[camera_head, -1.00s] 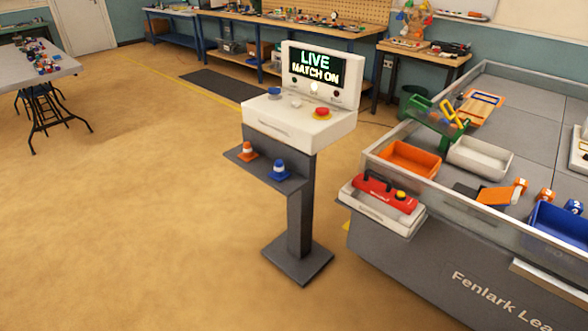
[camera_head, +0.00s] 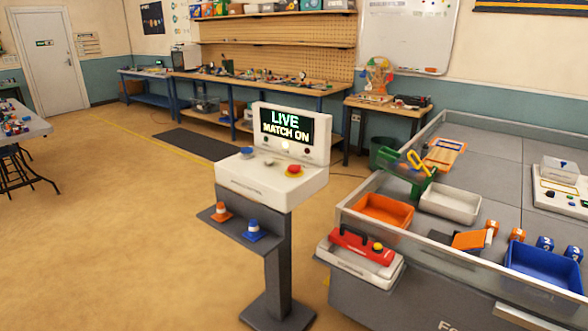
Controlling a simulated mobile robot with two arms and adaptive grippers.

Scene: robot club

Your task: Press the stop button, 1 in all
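A white control console (camera_head: 258,192) stands on a dark grey post ahead of me. Its upright screen (camera_head: 287,127) reads "LIVE MATCH ON". A lit white lamp (camera_head: 285,147) shows below the screen. Neither of my grippers is in view.
Open floor (camera_head: 110,230) lies to the left.

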